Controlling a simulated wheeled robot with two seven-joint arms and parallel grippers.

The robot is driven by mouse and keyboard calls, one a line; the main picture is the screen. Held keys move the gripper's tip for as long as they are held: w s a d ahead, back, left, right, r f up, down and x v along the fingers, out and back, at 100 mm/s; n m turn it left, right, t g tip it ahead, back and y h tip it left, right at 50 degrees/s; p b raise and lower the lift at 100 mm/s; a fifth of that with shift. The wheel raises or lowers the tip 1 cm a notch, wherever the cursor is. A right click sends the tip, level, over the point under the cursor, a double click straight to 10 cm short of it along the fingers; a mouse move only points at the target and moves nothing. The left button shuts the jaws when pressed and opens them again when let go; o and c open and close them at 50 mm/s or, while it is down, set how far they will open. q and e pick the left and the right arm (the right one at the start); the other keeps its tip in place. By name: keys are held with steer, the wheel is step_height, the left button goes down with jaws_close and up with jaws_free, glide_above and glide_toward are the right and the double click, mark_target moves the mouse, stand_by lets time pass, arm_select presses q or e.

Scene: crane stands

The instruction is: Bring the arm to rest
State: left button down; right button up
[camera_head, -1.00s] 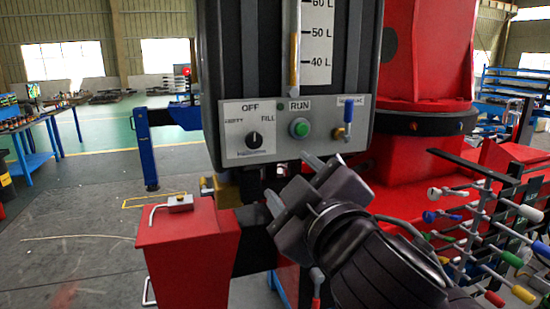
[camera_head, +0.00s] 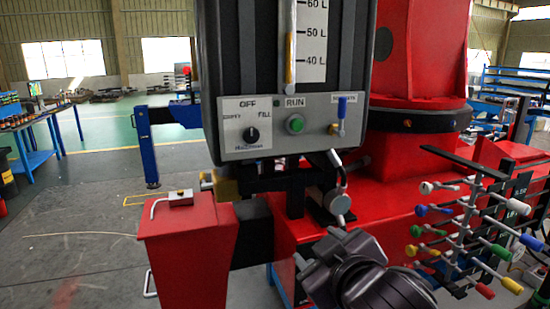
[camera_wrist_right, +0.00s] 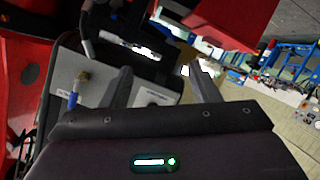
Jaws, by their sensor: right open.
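My right gripper (camera_head: 312,250) is low in the head view, in front of the red crane body and below the grey control panel (camera_head: 280,128). It is apart from the panel and holds nothing. In the right wrist view its two fingers (camera_wrist_right: 163,88) stand apart, with the panel behind and to the left of them. The valve also shows in the right wrist view (camera_wrist_right: 74,92). My left gripper is out of view.
A rack of coloured levers (camera_head: 465,225) stands close to the right of my right arm. A red stand (camera_head: 187,245) with a small latch (camera_head: 178,198) is at the left. A silver fitting (camera_head: 338,201) hangs below the panel. Open floor (camera_head: 75,235) lies far left.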

steer(key=s+d+f+m+g+h, duration=0.1)
steer(key=s+d+f+m+g, duration=0.15)
steer(key=f, duration=0.65)
steer(key=s+d+f+m+g+h, duration=0.1)
steer(key=s+d+f+m+g, duration=0.2)
steer(key=f, duration=0.7)
steer(key=s+d+f+m+g+h, duration=0.1)
steer(key=s+d+f+g, duration=0.5)
steer(key=s+f, duration=0.55)
step_height(320, 180, down, 33)
steer(key=s+b, duration=0.2)
steer(key=s+d+f, duration=0.2)
steer(key=s+f, duration=0.7)
steer(key=s+d+f+g, duration=0.1)
steer(key=s+d+f, duration=0.1)
steer(key=s+f, duration=0.7)
steer(key=shift+s+f+b, duration=0.25)
steer(key=shift+s+b, duration=0.05)
steer(key=shift+s, duration=0.4)
